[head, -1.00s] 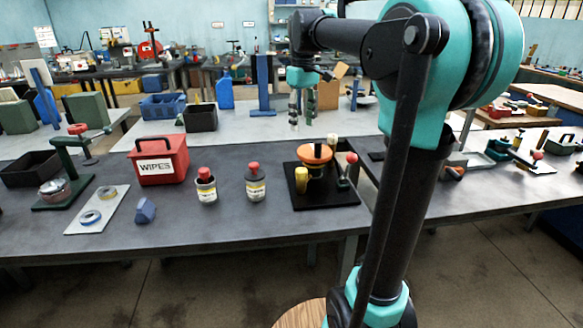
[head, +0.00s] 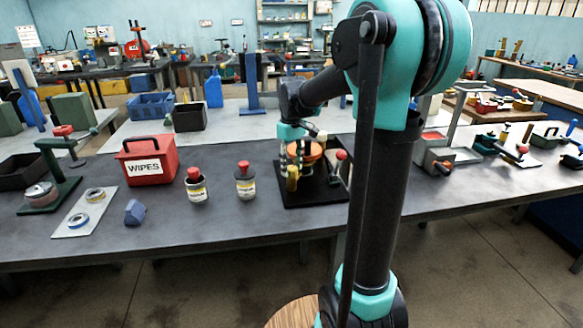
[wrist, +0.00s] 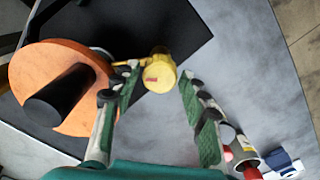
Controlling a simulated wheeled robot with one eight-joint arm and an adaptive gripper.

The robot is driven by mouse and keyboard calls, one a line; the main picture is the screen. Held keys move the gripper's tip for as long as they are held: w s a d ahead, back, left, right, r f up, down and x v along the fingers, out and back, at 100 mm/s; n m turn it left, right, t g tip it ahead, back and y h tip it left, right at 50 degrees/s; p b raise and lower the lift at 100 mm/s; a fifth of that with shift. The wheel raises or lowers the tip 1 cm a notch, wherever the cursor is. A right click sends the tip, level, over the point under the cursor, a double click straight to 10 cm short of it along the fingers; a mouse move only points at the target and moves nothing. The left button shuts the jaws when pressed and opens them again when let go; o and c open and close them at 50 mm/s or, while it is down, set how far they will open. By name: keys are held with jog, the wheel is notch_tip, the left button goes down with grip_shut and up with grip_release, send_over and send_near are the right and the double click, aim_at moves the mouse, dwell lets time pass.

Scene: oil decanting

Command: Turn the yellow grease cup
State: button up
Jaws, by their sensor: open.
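The yellow grease cup (wrist: 158,76) lies between the two fingertips in the wrist view, with a gap on each side. A yellow arm joins it on the left toward the orange disc (wrist: 50,85), which has a black knob. In the head view the yellow cup (head: 292,184) stands at the front left of the black base plate (head: 325,194), partly hidden by my gripper. My gripper (wrist: 160,82) is open, with green-padded fingers on either side of the cup. In the head view my gripper (head: 293,165) hangs over the plate, in front of the orange disc (head: 312,152).
A red-topped lever (head: 341,156) stands close at the right. Two red-capped bottles (head: 245,181) and a red wipes box (head: 148,162) stand to the left. One bottle (wrist: 241,150) shows beside the right finger in the wrist view. The grey bench between bottles and plate is clear.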

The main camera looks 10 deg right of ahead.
jog(key=shift+f, duration=0.35)
jog(key=shift+c, duration=0.2)
jog(key=c, duration=0.8)
jog(key=shift+c, duration=0.2)
jog(key=shift+m, duration=0.3)
jog(key=m, duration=0.4)
jog(key=shift+m, duration=1.9)
